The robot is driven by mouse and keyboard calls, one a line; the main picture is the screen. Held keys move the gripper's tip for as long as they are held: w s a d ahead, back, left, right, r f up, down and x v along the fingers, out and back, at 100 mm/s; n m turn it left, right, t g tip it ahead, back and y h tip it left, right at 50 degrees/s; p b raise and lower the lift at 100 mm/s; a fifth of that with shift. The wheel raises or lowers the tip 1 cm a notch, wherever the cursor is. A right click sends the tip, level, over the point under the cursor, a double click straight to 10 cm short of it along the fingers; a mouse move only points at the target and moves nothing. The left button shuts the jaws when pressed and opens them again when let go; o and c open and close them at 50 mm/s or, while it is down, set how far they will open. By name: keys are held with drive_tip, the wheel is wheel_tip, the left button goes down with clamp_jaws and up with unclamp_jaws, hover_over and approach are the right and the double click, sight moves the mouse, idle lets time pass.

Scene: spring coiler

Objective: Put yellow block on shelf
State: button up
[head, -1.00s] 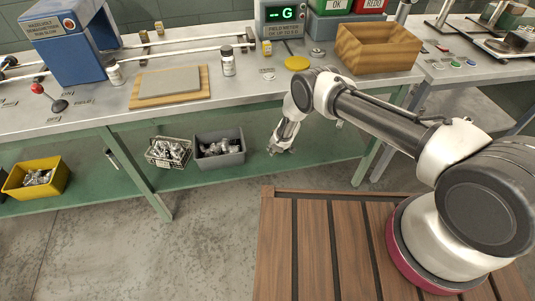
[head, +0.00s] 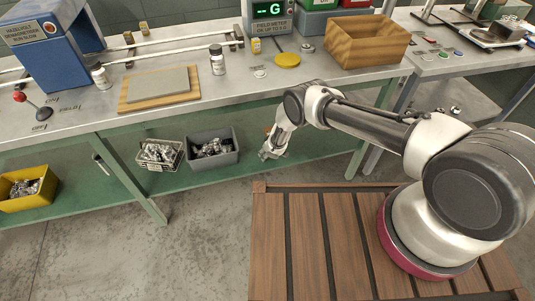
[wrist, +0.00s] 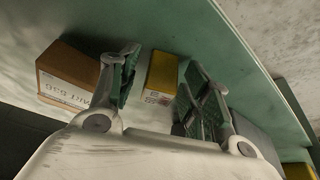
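A yellow block (wrist: 161,76) with a pale label shows in the wrist view, on or just over the green lower shelf (wrist: 215,45). It appears between the two fingers of my gripper (wrist: 163,64), with a gap on either side. The fingers are apart and not closed on it. In the head view my gripper (head: 271,155) is low under the bench, right of the grey bin, at the lower shelf (head: 110,202). The block cannot be made out there.
A brown cardboard box (wrist: 75,76) stands left of the block in the wrist view. A grey bin (head: 213,147), a wire basket (head: 160,153) and a yellow bin (head: 27,187), all with metal parts, are on the lower shelf. The bench edge is above my arm.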

drive_tip(key=shift+r, duration=0.45)
drive_tip(key=v, duration=1.1)
drive_tip(key=shift+r, duration=0.2)
drive_tip(key=shift+s+d, duration=0.15)
drive_tip(key=shift+d, duration=0.05)
